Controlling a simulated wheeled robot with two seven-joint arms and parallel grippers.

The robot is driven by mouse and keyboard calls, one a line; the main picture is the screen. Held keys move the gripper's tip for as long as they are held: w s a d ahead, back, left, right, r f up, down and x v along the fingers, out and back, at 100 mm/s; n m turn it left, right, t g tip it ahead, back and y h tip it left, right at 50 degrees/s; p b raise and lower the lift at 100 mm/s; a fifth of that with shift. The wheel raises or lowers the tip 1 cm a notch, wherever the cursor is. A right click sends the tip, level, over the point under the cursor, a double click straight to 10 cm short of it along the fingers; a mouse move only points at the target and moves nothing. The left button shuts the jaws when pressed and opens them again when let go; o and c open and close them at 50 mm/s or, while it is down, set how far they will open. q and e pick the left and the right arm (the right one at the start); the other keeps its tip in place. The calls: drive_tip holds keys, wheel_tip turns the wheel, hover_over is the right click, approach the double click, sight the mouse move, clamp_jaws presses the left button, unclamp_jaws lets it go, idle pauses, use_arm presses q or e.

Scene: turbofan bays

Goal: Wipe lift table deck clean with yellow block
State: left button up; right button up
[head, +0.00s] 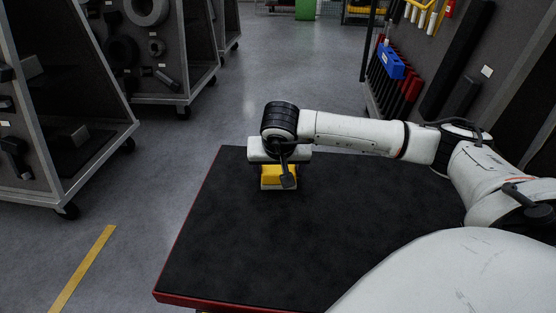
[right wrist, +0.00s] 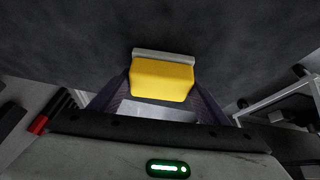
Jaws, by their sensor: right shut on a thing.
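The lift table deck (head: 300,235) is a black surface with a red edge, filling the lower middle of the head view. My right gripper (head: 281,176) points down over its far left part. It is shut on the yellow block (head: 272,174), which has a pale layer at its lower end. In the right wrist view the yellow block (right wrist: 162,80) sits between the two dark fingers, its pale layer (right wrist: 165,54) towards the deck. The pale face is at or very near the deck; contact cannot be told. No distinct dirt shows on the deck. My left gripper is out of view.
Grey racks with dark parts (head: 60,130) stand on the floor at the left. A tool board with blue and red items (head: 392,62) stands at the back right. A yellow floor line (head: 83,268) runs left of the table. The deck is otherwise clear.

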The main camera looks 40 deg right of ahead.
drive_tip(key=shift+w+d+f, duration=0.1)
drive_tip(key=shift+w+d, duration=0.9)
drive_tip(key=shift+d, duration=0.25)
drive_tip(key=shift+w+d, duration=0.55)
drive_tip(key=shift+d, duration=0.2)
drive_tip(key=shift+w+d, duration=0.55)
drive_tip(key=shift+d, duration=0.15)
drive_tip(key=shift+s+d, duration=0.5)
drive_tip(key=shift+s, duration=0.1)
drive_tip(key=shift+s+a+p, duration=0.45)
drive_tip(key=shift+s+a, duration=0.1)
drive_tip(key=shift+a, duration=0.2)
drive_tip(key=shift+s+a+p, duration=0.3)
drive_tip(key=shift+s+a, duration=0.5)
drive_tip(key=shift+a, duration=0.2)
drive_tip(key=shift+s+a+p, duration=0.3)
drive_tip(key=shift+s+a, duration=0.45)
drive_tip(key=shift+a, duration=0.2)
drive_tip(key=shift+s+a, duration=1.25)
drive_tip(key=shift+a, duration=0.3)
drive_tip(key=shift+s+a, duration=1.2)
drive_tip(key=shift+a, duration=0.3)
drive_tip(key=shift+p, duration=0.3)
wheel_tip(320, 180, up, 6)
drive_tip(key=p, duration=0.4)
